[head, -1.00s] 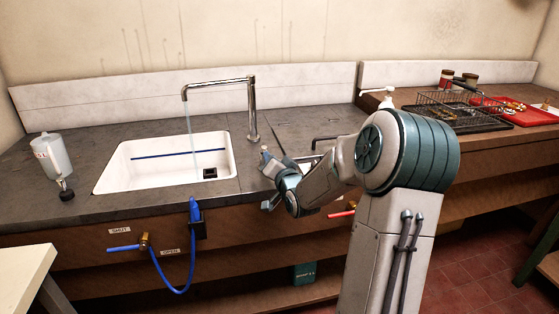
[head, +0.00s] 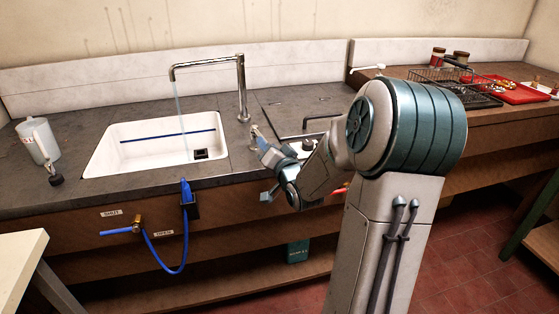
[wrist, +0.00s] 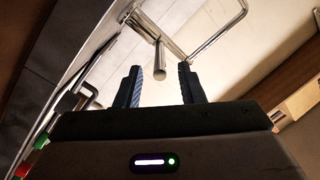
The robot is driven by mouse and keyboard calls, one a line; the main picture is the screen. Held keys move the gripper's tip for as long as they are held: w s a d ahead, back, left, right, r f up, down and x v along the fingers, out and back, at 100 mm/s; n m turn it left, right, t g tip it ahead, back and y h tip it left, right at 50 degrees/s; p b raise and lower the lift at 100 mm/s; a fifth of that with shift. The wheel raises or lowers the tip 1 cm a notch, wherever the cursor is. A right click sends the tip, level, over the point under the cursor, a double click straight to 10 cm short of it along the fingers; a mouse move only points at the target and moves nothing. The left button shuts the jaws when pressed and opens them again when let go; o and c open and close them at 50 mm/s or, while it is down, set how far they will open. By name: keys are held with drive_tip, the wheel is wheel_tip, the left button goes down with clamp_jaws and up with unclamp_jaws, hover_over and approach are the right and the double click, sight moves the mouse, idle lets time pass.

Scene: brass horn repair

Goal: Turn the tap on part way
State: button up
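The tap (head: 241,88) is a tall chrome spout at the back right of the white sink (head: 100,163). A thin stream of water (head: 179,105) falls from its spout into the sink. A short metal lever (head: 254,132) stands on the counter in front of the tap. My gripper (wrist: 160,78) is close to this lever, at its right in the head view. In the wrist view the fingers are apart, and the lever's round end (wrist: 160,74) shows between the fingertips with gaps at both sides. I cannot tell whether it reaches between the fingers.
A white-grey bottle (head: 39,142) stands left of the sink. A blue hose (head: 158,255) with a brass valve (head: 137,226) hangs on the cabinet front. A wire basket (head: 445,80) and red tray (head: 510,92) lie at the back right. A cream table corner (head: 18,262) is front left.

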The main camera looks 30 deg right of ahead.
drive_tip(key=s, duration=0.8)
drive_tip(key=shift+s+a, duration=0.2)
drive_tip(key=shift+s, duration=0.05)
drive_tip(key=s+a+r+n+g+p, duration=0.2)
drive_tip(key=s+a+n+g+p, duration=0.2)
drive_tip(key=s+a+g, duration=0.3)
drive_tip(key=s+a+r+n+g+y+p, duration=0.1)
drive_tip(key=s+a+n+g+p, duration=0.3)
drive_tip(key=s+a+g, duration=0.4)
drive_tip(key=s+r+p, duration=0.1)
drive_tip(key=s, duration=0.5)
drive_tip(key=shift+a+r+n, duration=0.15)
drive_tip(key=shift+r+n, duration=0.15)
drive_tip(key=shift+r, duration=0.1)
